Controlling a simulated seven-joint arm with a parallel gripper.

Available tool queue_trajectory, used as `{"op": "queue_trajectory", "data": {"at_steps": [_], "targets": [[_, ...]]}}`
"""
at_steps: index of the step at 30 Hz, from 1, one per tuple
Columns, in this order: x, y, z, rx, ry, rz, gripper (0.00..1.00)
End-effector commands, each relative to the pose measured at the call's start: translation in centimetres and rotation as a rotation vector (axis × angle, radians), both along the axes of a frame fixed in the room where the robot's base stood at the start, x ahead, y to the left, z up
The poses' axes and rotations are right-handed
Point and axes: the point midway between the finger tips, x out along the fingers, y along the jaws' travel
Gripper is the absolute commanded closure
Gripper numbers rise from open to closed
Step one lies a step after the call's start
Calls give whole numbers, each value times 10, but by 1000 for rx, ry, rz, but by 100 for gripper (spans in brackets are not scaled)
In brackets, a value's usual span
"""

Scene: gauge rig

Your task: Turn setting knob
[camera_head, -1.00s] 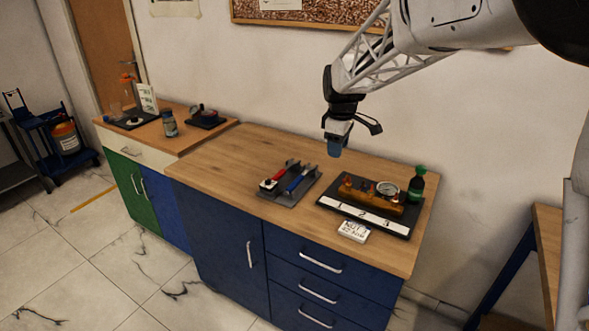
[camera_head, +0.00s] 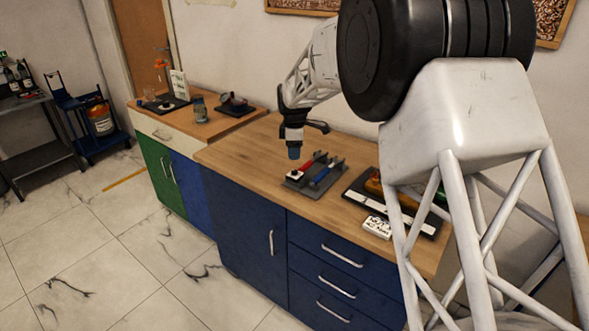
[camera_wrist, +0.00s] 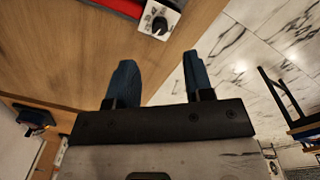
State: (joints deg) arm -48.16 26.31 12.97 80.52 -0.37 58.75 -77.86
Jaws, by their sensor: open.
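The setting knob (camera_wrist: 159,25) is black and sits on a small white plate (camera_wrist: 169,10) with dial marks at the top of the wrist view. In the head view, a small white piece (camera_head: 295,174) with a dark spot sits at the left end of a dark tray (camera_head: 318,189), and appears to be this knob's plate. My gripper (camera_head: 294,153) is above the counter by that end of the tray. Its blue fingers are apart and empty in the wrist view (camera_wrist: 160,67), with the knob beyond their tips.
The tray holds a red-handled tool (camera_head: 307,163) and a blue one (camera_head: 321,173). A dark board with a numbered white strip (camera_head: 372,204) and a white card (camera_head: 377,227) lie to the right, partly behind my arm. The wooden counter (camera_head: 236,153) is clear to the left.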

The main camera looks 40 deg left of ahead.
Motion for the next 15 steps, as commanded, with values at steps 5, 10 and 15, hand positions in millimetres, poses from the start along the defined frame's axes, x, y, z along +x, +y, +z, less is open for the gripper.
{"op": "queue_trajectory", "data": {"at_steps": [5,10,15], "targets": [[0,0,0,0,0,-1,53],[0,0,-2,-1,1,-2,53],[0,0,-12,-1,2,-2,53]]}}
